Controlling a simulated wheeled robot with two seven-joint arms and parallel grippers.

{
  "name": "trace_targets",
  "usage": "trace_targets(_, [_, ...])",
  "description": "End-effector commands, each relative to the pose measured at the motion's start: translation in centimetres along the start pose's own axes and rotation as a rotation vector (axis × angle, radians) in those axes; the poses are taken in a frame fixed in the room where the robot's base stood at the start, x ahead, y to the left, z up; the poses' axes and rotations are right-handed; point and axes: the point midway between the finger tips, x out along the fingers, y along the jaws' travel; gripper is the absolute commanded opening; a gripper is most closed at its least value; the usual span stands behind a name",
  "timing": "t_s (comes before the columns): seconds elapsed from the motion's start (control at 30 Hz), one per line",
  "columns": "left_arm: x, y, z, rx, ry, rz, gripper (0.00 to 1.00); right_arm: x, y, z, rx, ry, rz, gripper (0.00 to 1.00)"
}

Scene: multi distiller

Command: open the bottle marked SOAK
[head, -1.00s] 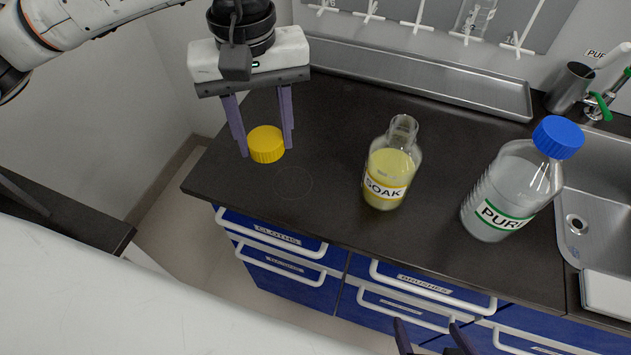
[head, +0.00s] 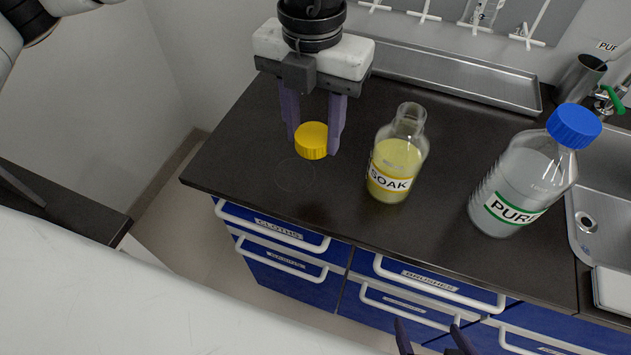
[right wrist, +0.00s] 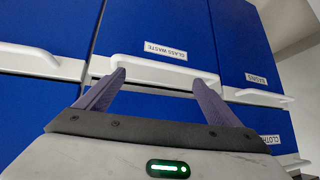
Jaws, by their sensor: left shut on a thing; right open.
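The SOAK bottle (head: 397,160) stands upright on the dark counter, holding yellow liquid. Its neck is bare, with no cap on it. My left gripper (head: 314,140) is shut on a yellow cap (head: 311,141), to the left of the bottle and apart from it. The cap looks held over the counter; its exact height is hard to tell. My right gripper (head: 433,335) is low at the bottom edge of the head view, in front of the drawers. In the right wrist view its fingers (right wrist: 160,85) are apart with nothing between them.
A bottle marked PURE (head: 521,185) with a blue cap stands right of the SOAK bottle, beside the sink (head: 590,220). A metal tray (head: 455,75) lies along the wall. A faint ring marks the bare counter (head: 270,135) at left. Blue drawers (head: 330,285) are below.

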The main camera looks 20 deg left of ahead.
Motion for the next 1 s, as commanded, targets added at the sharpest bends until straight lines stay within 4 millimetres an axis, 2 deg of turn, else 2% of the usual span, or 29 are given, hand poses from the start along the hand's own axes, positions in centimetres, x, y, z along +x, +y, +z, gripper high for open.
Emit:
trace_targets(0.2, [0.5, -0.2, 0.2, -0.158, -0.001, 0.004, 0.13, 0.1, 0.0, 0.0, -0.001, 0.001, 0.0, 0.87])
trace_targets(0.5, [5.5, -0.2, 0.1, -0.169, 0.0, 0.004, 0.13, -0.4, 0.0, -0.5, -0.001, 0.001, 0.0, 0.87])
trace_targets(0.73, [7.4, -0.2, 0.1, -0.168, 0.0, 0.004, 0.13, -0.5, 0.0, -0.6, 0.0, 0.001, 0.0, 0.87])
trace_targets(0.9, [9.8, -0.2, 0.2, -0.169, -0.001, 0.004, 0.13, -0.7, 0.0, -0.8, -0.001, 0.001, 0.001, 0.87])
trace_targets(1.0, [10.2, -0.2, 0.2, -0.168, -0.003, 0.004, 0.13, -0.7, 0.0, -0.8, -0.001, 0.001, 0.001, 0.87])
